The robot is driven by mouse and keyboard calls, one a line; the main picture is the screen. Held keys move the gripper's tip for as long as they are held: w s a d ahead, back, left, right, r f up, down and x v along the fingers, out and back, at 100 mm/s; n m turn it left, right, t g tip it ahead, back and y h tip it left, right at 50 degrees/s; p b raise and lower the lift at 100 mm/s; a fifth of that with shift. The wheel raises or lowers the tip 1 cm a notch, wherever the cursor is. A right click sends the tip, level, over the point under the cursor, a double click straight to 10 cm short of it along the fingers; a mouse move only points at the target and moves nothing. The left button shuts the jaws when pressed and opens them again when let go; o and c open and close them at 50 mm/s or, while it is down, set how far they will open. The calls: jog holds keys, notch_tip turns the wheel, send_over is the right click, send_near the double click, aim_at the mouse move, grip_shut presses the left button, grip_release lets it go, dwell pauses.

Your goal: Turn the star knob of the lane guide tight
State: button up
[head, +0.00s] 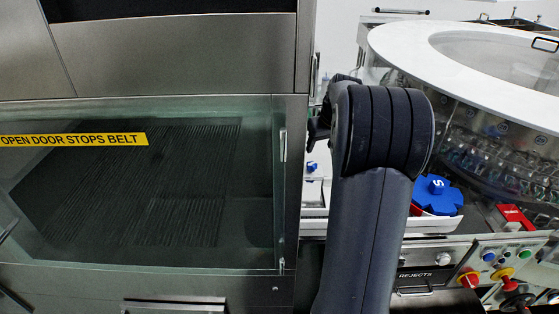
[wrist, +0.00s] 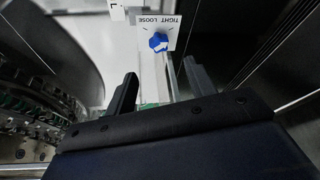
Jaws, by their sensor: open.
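The blue star knob (wrist: 159,42) sits on a white plate (wrist: 172,22) marked TIGHT and LOOSE in the wrist view. The lettering appears upside down there. A small blue piece that looks like the same knob (head: 311,167) shows in the head view, just left of my arm. My gripper (wrist: 160,85) is open and empty, its two dark fingers apart. The knob lies beyond the fingertips, roughly in line with the gap between them, and does not appear touched. In the head view my arm hides most of the gripper and the guide.
A glass-doored steel cabinet (head: 290,200) stands close on the left. A round white-rimmed machine (head: 400,45) full of glass vials is on the right. A blue part marked S (head: 436,195) lies near the control panel (head: 480,265) with its red buttons.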

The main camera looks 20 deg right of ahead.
aim_at(312, 164)
jog(key=p+x, duration=0.1)
jog(key=x, duration=1)
jog(key=shift+w+d, duration=0.15)
jog(key=shift+w, duration=0.1)
jog(key=shift+r, duration=0.1)
jog(key=c, duration=1)
jog(key=shift+o, duration=0.2)
